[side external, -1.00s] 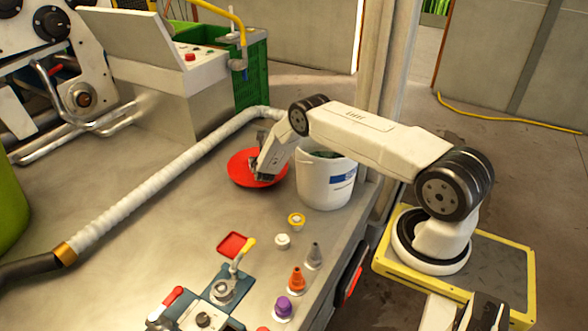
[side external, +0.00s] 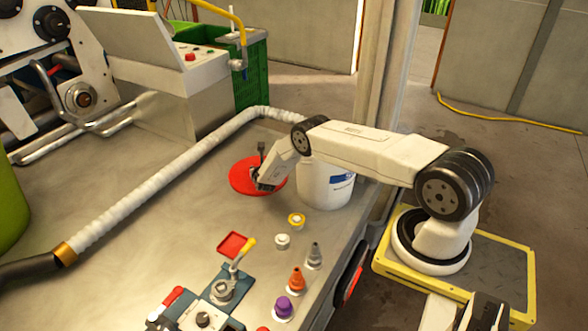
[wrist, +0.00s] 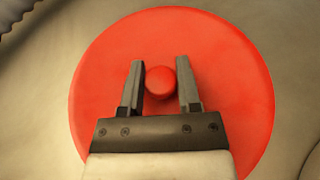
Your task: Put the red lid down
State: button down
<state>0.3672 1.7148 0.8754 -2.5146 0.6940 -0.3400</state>
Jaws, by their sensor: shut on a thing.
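The red lid (side external: 241,176) is a flat round disc, level at or close above the bench top, left of the white bucket; I cannot tell if it touches the bench. My gripper (side external: 262,178) is at its right part in the side view. In the wrist view, the fingers of my gripper (wrist: 160,78) stand on either side of the lid's round red knob and hold it. The lid (wrist: 225,75) fills most of that view.
The white bucket (side external: 325,187) stands to the right, its top hidden by my arm. A white wrapped hose (side external: 165,178) runs behind on the left. Small cones and caps, including an orange cone (side external: 297,281), and a red square tray (side external: 235,244) are nearer the front. The bench (side external: 150,230) is clear left of the lid.

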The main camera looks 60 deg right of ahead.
jog(key=shift+f, duration=0.15)
jog(key=shift+c, duration=1.6)
grip_release()
jog(key=shift+r, duration=0.25)
jog(key=shift+v, duration=5.95)
jog(key=shift+f, duration=0.15)
jog(key=shift+s, duration=0.1)
